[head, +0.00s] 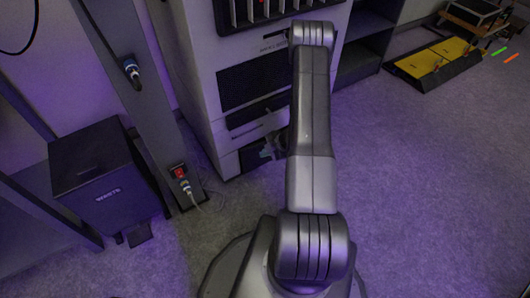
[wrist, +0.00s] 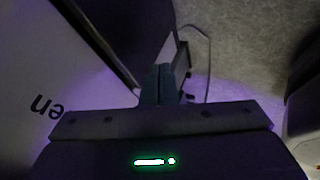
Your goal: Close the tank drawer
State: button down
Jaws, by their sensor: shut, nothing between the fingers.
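A tall pale cabinet (head: 205,75) stands at the upper middle of the head view, partly behind my arm. Low on its front is a dark recessed section (head: 258,154), which may be the tank drawer; my arm hides its right side, and I cannot tell how far out it stands. In the wrist view my gripper (wrist: 165,72) is shut and empty. A pale panel (wrist: 45,75) with upside-down lettering lies left of the fingers, and a narrow upright edge (wrist: 178,55) is just beyond the fingertips; contact is unclear. The gripper is hidden in the head view.
A black waste bin (head: 105,185) stands at left beside a grey post (head: 130,90) with cable plugs and a red switch (head: 179,172). A yellow and black floor piece (head: 440,62) lies at the upper right. Carpet at the right is clear.

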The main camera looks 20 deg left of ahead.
jog(key=p+v, duration=0.2)
jog(key=v, duration=0.7)
jog(key=shift+r+p, duration=0.25)
jog(key=shift+p, duration=0.15)
jog(key=shift+d, duration=0.15)
